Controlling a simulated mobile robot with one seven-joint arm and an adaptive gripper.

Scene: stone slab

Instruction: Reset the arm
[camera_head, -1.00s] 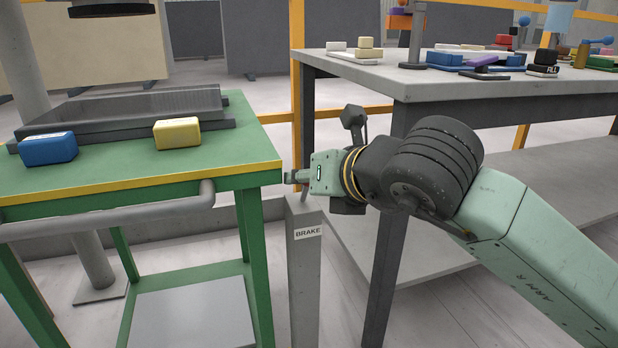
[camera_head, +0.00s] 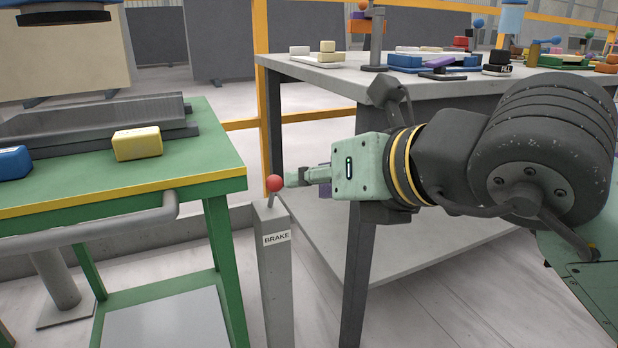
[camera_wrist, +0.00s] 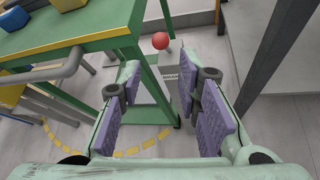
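My gripper (camera_head: 290,181) hangs level in the head view, its tips pointing left, just right of the red ball knob (camera_head: 274,183) on the grey post marked BRAKE (camera_head: 277,275). In the wrist view my gripper (camera_wrist: 163,85) is open, its two purple-padded fingers wide apart with nothing held between them. The red knob (camera_wrist: 160,40) shows beyond the fingertips, near the middle of the gap. Whether a finger touches the knob or its lever cannot be told.
A green table (camera_head: 190,164) with a handrail, a grey tray (camera_head: 90,118), a yellow block (camera_head: 137,143) and a blue block (camera_head: 14,163) stands left. A grey slab table (camera_head: 345,84) with several coloured items stands close behind my arm. Floor shows between the tables.

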